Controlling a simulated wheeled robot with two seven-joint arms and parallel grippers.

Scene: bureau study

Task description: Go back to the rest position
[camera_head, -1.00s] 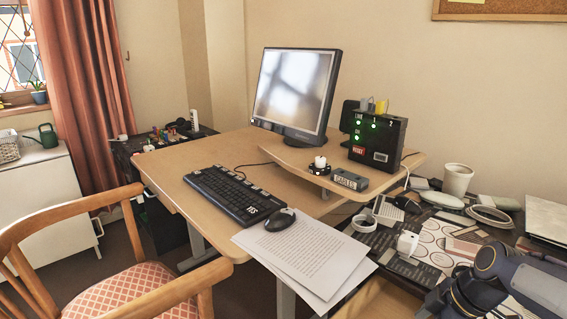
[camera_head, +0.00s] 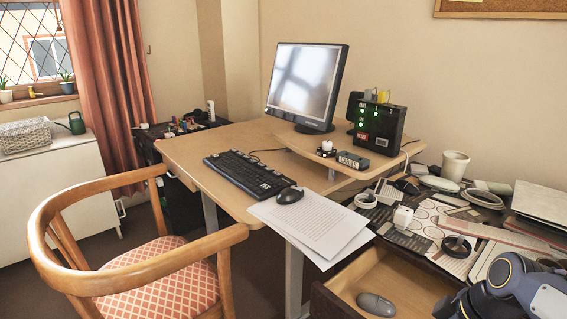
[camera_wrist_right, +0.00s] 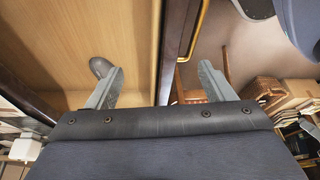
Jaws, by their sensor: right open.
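My right gripper (camera_wrist_right: 160,84) is open in the right wrist view, one grey finger on each side of the picture's middle. Nothing is held between the fingers. The dark wall edge of an open wooden drawer (camera_wrist_right: 160,40) runs between them; how near it is, I cannot tell. In the head view my right arm (camera_head: 515,285) shows at the lower right corner, and its fingertips are out of view. My left gripper is in neither view.
The open drawer (camera_head: 345,292) juts out below the cluttered side desk and holds a grey mouse (camera_head: 377,304). The desk (camera_head: 205,150) carries a monitor (camera_head: 308,85), keyboard (camera_head: 247,174) and papers (camera_head: 312,225). A wooden chair (camera_head: 150,262) stands at the left.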

